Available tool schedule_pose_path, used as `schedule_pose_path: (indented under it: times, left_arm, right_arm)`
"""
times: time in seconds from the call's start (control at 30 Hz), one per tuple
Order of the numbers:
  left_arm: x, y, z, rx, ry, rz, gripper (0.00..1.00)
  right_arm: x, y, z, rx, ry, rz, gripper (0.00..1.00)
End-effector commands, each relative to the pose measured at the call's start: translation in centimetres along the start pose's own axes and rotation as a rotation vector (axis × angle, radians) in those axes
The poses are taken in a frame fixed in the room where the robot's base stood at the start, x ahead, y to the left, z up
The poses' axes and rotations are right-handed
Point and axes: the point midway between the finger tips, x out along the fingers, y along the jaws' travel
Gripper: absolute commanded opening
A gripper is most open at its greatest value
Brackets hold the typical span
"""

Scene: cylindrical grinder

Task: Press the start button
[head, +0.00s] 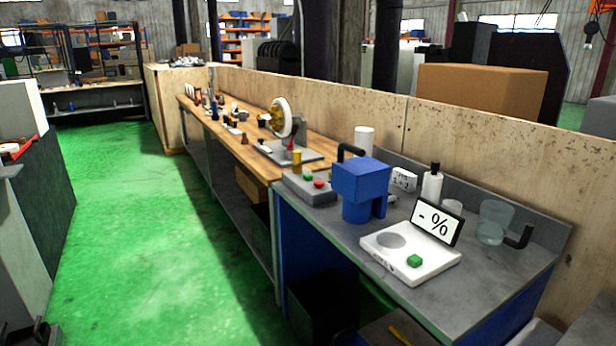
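A grey control box (296,194) stands near the far left edge of the grey bench, with a green button (308,176) and a red button (318,184) on top. A white device (392,259) with a round grey dish lies nearer on the same bench. It also carries a green button (414,260) and a sign (436,222) reading "- %". The frame does not show a label telling which green button is the start button. Neither of my grippers can be made out in the head view.
A blue block-shaped device (361,188) stands right beside the control box. A white bottle (432,186) and a clear jug (494,222) stand behind the white device. A machine with a round wheel (281,117) sits on the wooden bench. Green floor (130,240) is clear at left.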

Motion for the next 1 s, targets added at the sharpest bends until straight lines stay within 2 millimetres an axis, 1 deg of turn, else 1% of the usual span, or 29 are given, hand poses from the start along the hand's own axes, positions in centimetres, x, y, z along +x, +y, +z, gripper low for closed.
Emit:
schedule_pose_path:
  times: [0.03,0.17,0.47,1.0]
  left_arm:
    - [0.0,0.03,0.39,0.0,-0.006,0.0,0.36]
    - [-0.02,0.03,0.83,0.0,-0.014,0.0,0.36]
    - [-0.01,-0.33,0.87,-0.002,-0.015,-0.004,0.36]
    - [0.0,-0.39,0.5,-0.002,-0.009,-0.005,0.36]
  right_arm:
    - [0.0,-0.22,0.34,-0.001,-0.006,-0.003,0.21]
    - [-0.01,-0.47,0.5,-0.001,-0.009,-0.006,0.0]
    - [-0.02,-0.79,0.35,0.001,-0.007,-0.01,0.0]
    - [-0.02,-0.74,0.01,0.001,-0.002,-0.009,0.0]
